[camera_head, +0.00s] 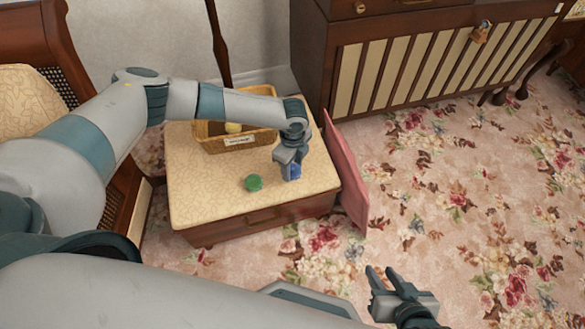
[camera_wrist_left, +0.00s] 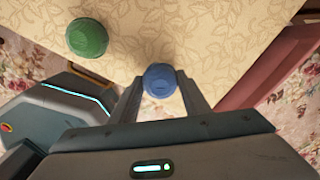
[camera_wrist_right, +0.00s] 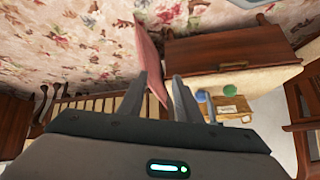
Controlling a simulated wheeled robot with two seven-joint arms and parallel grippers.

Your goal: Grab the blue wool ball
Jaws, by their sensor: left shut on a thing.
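The blue wool ball (camera_head: 295,171) is at the right part of the cream-topped ottoman (camera_head: 205,195). My left gripper (camera_head: 290,174) points down and is shut on the ball. In the left wrist view the blue ball (camera_wrist_left: 160,81) sits between the two fingertips, with the patterned top behind it; I cannot tell whether it still touches the top. My right gripper (camera_head: 385,280) is open and empty, above the floor at the lower right. In the right wrist view its fingers are apart, and the blue ball (camera_wrist_right: 202,97) shows small beyond them.
A green wool ball (camera_head: 254,183) lies on the ottoman, left of my left gripper. A wicker basket (camera_head: 212,140) with a yellow ball (camera_head: 233,128) stands at the back. A pink panel (camera_head: 348,180) leans at the ottoman's right side. Floral carpet on the right is open.

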